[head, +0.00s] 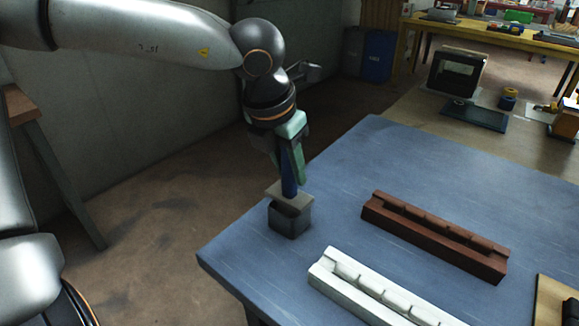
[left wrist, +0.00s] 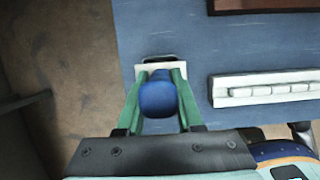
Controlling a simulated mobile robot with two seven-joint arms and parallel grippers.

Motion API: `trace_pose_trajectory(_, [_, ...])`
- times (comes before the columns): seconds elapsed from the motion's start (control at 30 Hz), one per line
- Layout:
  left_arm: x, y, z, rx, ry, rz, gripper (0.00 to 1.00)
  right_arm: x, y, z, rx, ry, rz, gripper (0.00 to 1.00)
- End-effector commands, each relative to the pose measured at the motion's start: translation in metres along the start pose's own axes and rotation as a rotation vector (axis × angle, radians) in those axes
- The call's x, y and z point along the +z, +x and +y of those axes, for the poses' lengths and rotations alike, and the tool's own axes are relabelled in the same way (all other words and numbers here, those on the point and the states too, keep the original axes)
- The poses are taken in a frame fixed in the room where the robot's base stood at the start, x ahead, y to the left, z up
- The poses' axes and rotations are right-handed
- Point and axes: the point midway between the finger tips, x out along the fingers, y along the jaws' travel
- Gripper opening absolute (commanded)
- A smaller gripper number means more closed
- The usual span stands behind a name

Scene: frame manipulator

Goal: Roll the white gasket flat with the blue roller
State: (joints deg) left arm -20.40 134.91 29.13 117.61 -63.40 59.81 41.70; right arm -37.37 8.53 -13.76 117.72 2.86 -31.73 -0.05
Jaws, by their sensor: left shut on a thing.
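My left gripper (head: 290,160) is shut on the upright blue handle of the roller (head: 289,186), which also shows between the fingers in the left wrist view (left wrist: 158,95). The roller's lower end is at a dark grey holder block (head: 289,221) with a pale top plate, near the table's left edge. I cannot tell whether the roller rests in the holder or is slightly raised. The white gasket (head: 370,285) appears as a bumpy strip along a white frame (head: 325,275) at the front of the table; it also shows in the left wrist view (left wrist: 270,90). My right gripper is not in view.
A brown frame (head: 435,238) with a similar bumpy strip lies behind the white one. The blue table (head: 370,160) is clear at the back. A tan board (head: 555,303) is at the right edge. Another bench with boxes stands farther back.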

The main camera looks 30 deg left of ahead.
Motion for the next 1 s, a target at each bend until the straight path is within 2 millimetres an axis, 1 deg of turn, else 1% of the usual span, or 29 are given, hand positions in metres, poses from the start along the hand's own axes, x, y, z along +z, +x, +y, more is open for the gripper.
trace_pose_trajectory(0.23, [0.001,-0.001,0.0,0.0,0.0,-0.002,0.0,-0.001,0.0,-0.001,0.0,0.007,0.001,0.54])
trace_pose_trajectory(0.37, [0.002,-0.006,0.0,0.001,0.001,-0.002,0.0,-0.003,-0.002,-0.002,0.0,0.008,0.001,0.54])
trace_pose_trajectory(1.0, [0.017,-0.055,0.0,0.0,0.0,-0.002,0.0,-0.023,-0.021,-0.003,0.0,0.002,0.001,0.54])
